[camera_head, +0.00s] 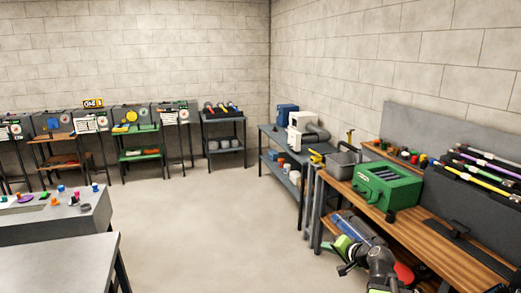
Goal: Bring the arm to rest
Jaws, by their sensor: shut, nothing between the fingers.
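My arm, with grey links and lime-green bands, shows folded low at the bottom right, in front of the wooden workbench (417,232). My gripper (344,269) is small and dark at the arm's left end. It is shut and empty. It hangs below the bench top, apart from the things on it. Its fine detail is hard to make out at this size.
A grey table (62,268) is at the lower left. The floor (230,222) between is clear.

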